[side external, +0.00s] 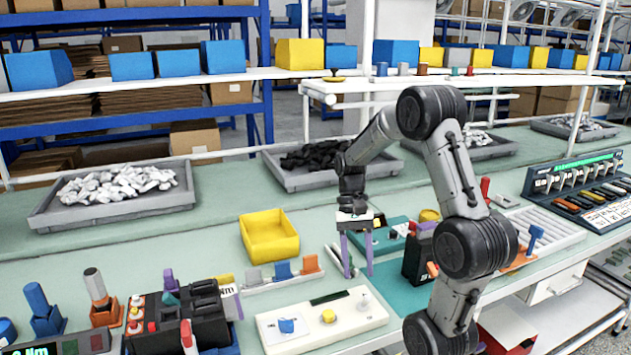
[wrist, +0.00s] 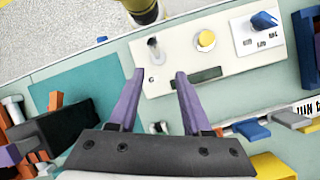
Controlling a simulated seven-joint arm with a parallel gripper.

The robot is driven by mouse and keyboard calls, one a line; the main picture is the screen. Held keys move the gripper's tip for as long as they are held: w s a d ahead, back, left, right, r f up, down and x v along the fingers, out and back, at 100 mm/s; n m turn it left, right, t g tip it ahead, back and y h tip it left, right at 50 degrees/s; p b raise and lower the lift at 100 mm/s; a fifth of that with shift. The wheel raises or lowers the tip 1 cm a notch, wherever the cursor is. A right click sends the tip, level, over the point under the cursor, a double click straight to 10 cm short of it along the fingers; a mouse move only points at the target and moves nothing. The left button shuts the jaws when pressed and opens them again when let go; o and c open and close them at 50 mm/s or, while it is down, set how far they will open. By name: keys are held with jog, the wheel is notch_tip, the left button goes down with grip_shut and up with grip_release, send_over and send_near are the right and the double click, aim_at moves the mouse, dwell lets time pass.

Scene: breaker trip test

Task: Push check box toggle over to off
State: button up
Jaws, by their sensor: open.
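The white check box (side external: 275,335) lies on the bench in front of my gripper and also shows in the wrist view (wrist: 232,62). Its small metal toggle (wrist: 154,46) stands at one end, beside a yellow button (wrist: 205,40) and a blue knob (wrist: 263,21). In the side view the toggle (side external: 364,302) is at the panel's right end; its exact lean is hard to tell. My gripper (side external: 357,273) is open and empty, behind the panel. In the wrist view my gripper's (wrist: 160,74) purple fingertips are at the panel's edge, just short of the toggle, apparently not touching it.
A yellow bin (side external: 270,236) and a rack with orange, blue and grey pieces (side external: 284,274) stand left of my gripper. A black device with posts (side external: 175,318) sits left of the panel. A teal mat (side external: 402,295) with a dark block (side external: 416,262) lies to the right.

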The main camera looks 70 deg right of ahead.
jog(key=w+a+r+n+h, duration=0.15)
jog(key=w+r, duration=0.25)
jog(key=r, duration=0.7)
jog(key=s+a+n+t+h, duration=0.1)
jog(key=s+a+n+t, duration=0.25)
jog(key=a+n, duration=0.35)
jog(key=s+a+n+t+h, duration=0.1)
jog(key=s+a+n+t, duration=0.3)
jog(key=a, duration=0.5)
jog(key=w+d+r+m+g+h, duration=0.1)
jog(key=w+d+r+m+h, duration=0.2)
jog(key=r, duration=1)
jog(key=w+m, duration=0.2)
jog(key=w, duration=0.2)
jog(key=shift+w+d+r, duration=0.2)
jog(key=shift+w+r, duration=0.15)
